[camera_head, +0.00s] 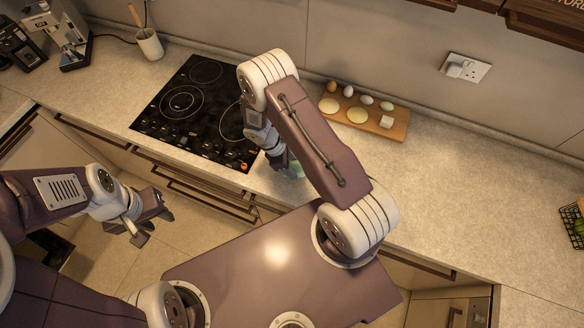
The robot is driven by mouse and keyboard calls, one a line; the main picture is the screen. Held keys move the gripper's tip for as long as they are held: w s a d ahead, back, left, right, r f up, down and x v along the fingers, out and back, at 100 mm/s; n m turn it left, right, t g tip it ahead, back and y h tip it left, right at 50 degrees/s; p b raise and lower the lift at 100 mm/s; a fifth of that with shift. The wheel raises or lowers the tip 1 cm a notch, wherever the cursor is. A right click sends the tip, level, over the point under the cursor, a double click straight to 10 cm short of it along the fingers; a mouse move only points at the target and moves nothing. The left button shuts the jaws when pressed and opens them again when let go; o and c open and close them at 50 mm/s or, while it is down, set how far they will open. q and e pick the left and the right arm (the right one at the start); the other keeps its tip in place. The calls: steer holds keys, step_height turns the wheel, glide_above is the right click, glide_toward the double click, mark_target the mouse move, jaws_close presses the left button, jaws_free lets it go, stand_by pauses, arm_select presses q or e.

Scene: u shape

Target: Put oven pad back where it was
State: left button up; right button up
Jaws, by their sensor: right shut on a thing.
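My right gripper (284,164) reaches down over the counter (236,184), just right of the cooktop. It is shut on a pale green thing (295,170), which I take to be the oven pad. Only a small part of it shows, since my arm and gripper hide the rest. I cannot tell whether it touches the counter. My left gripper (146,222) is open and empty, over the floor in front of the drawers.
A black cooktop (190,112) lies left of my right gripper. A wooden board (384,114) with eggs and other food lies at the back. A utensil pot (149,45) and coffee machine (62,35) stand at the left. The right counter is mostly clear, with a wire basket (574,222) at its edge.

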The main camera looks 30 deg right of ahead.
step_height(320, 180, down, 2)
steer(key=shift+f+p, duration=0.2)
steer(key=shift+p, duration=0.15)
steer(key=shift+d+f, duration=0.2)
steer(key=shift+f, duration=0.05)
steer(key=shift+a+f+b, duration=0.1)
steer(key=shift+f+b, duration=0.05)
steer(key=shift+b, duration=0.15)
steer(key=o, duration=1.3)
